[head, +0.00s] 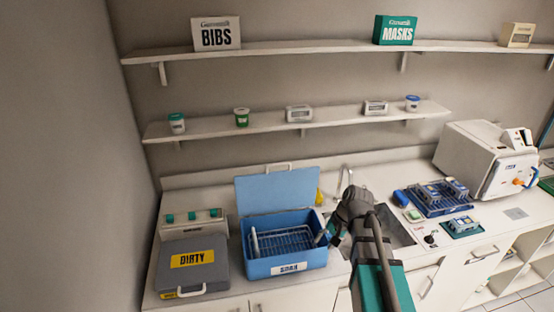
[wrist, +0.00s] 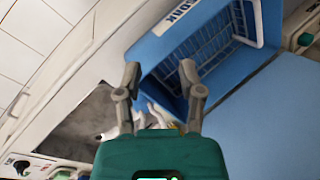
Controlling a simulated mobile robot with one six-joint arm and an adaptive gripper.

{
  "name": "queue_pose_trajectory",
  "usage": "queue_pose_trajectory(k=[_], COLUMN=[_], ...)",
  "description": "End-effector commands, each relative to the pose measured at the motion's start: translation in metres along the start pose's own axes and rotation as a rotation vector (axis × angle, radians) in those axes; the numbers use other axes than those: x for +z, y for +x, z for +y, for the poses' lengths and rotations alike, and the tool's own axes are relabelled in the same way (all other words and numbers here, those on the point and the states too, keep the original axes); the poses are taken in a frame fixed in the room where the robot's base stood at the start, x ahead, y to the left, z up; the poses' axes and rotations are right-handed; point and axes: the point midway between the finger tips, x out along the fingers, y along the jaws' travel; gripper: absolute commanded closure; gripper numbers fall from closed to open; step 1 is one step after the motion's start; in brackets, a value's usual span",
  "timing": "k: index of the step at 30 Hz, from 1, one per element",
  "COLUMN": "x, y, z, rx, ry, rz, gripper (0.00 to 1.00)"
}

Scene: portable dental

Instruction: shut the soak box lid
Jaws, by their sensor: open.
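The blue soak box (head: 288,264) stands on the counter with a wire basket (head: 284,241) inside and a white label on its front. Its lid (head: 278,190) is open, standing up at the back with a handle at its top edge. My gripper (head: 327,237) is at the box's right side, near its right wall; contact cannot be told. In the wrist view my gripper (wrist: 160,75) is open with nothing between its fingers. The soak box (wrist: 160,48) lies ahead of the fingers there, and the lid (wrist: 265,115) fills the lower right.
A grey box marked DIRTY (head: 192,268) stands left of the soak box. The sink (head: 396,232) is partly behind my arm. A blue rack tray (head: 440,205) and a white machine (head: 485,160) stand at the right. A shelf (head: 300,122) runs above the counter.

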Motion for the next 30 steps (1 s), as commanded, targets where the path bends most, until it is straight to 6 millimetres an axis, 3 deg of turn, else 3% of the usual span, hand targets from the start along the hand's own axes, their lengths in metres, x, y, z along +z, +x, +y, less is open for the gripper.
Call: queue_pose_trajectory(k=[1, 8, 15, 22, 30], x=[-0.017, -0.06, -0.105, -0.132, -0.136], y=[-0.015, -0.059, -0.119, -0.16, -0.169], z=[-0.017, -0.076, -0.129, -0.156, -0.16], rx=[-0.056, -0.318, -0.566, -0.711, -0.745], ry=[0.041, 0.231, 0.401, 0.492, 0.512], rz=[-0.018, -0.138, -0.306, -0.434, -0.469], gripper=[0.5, 0.5, 0.5, 0.5, 0.5])
